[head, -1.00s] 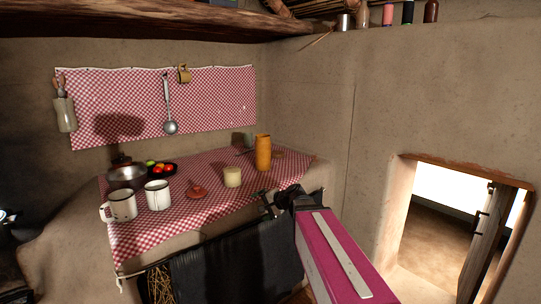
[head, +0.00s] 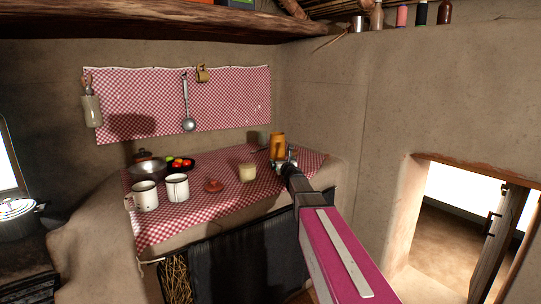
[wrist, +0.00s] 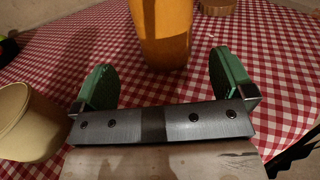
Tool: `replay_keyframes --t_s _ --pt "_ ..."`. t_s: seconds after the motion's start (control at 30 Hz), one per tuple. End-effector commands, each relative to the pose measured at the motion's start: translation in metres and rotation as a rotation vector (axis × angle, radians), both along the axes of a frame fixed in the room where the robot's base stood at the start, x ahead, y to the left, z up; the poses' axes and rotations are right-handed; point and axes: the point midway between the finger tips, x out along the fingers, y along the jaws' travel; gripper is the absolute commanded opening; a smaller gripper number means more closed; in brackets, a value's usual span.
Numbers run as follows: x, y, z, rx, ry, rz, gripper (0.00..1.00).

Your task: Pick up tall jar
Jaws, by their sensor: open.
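The tall jar (head: 277,144) is orange-yellow and stands upright on the checked cloth near the back right corner of the ledge. In the wrist view the jar (wrist: 163,32) rises straight ahead, its base just beyond the fingertips. My gripper (head: 286,157) is in front of the jar and hides its lower part in the head view. In the wrist view my gripper (wrist: 164,75) is open, with green finger pads apart and nothing between them. The jar is in line with the gap.
A cream cup (head: 247,173) stands left of my gripper, close to the left finger in the wrist view (wrist: 25,120). A red lid-like piece (head: 214,185), white mugs (head: 177,187), a metal pot (head: 147,170) and a fruit bowl (head: 181,165) are farther left.

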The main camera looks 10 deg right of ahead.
Motion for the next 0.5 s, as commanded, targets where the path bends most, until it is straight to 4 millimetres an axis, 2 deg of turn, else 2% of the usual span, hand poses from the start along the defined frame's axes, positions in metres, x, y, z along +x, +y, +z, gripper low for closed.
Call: replay_keyframes --t_s 0.17,0.4,0.5 --pt "0.015 -0.002 -0.002 0.026 0.008 -0.013 1.0" --pt "0.05 0.003 -0.002 0.022 0.006 -0.011 1.0" --pt "0.058 0.004 -0.002 0.022 0.006 -0.011 1.0"
